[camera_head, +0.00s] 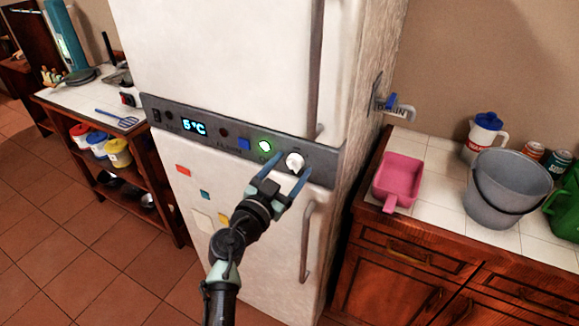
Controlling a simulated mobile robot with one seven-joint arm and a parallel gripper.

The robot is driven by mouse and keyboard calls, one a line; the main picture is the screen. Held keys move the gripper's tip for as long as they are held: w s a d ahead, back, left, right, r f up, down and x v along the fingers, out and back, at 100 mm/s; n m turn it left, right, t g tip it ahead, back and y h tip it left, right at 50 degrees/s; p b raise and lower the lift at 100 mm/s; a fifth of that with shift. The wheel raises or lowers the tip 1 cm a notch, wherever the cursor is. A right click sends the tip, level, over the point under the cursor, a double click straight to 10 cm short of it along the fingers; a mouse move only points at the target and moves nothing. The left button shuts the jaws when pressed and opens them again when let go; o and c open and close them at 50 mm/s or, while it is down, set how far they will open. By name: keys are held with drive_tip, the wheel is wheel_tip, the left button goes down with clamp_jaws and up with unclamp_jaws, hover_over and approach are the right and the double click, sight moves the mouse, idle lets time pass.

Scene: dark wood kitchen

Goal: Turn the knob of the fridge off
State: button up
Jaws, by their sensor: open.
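The white fridge (225,52) stands in the middle, with a dark grey control panel (212,128) across it between the upper and lower doors. The white round knob (295,162) sits at the right end of the panel. A lit green light (264,146) is to its left, and a blue display (194,127) reads 5°C. My gripper (287,178) is open, its two blue fingers pointing up at the panel. One finger is just below the green light, the other just below and right of the knob. I cannot tell whether a finger touches the knob.
Vertical handles on the upper door (314,70) and lower door (306,240) are near the panel's right end. A counter at right holds a pink scoop (399,177) and grey bucket (500,190). A shelf (120,150) stands at left. The tiled floor (90,255) in front is clear.

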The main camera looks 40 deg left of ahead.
clamp_jaws()
idle(0.4)
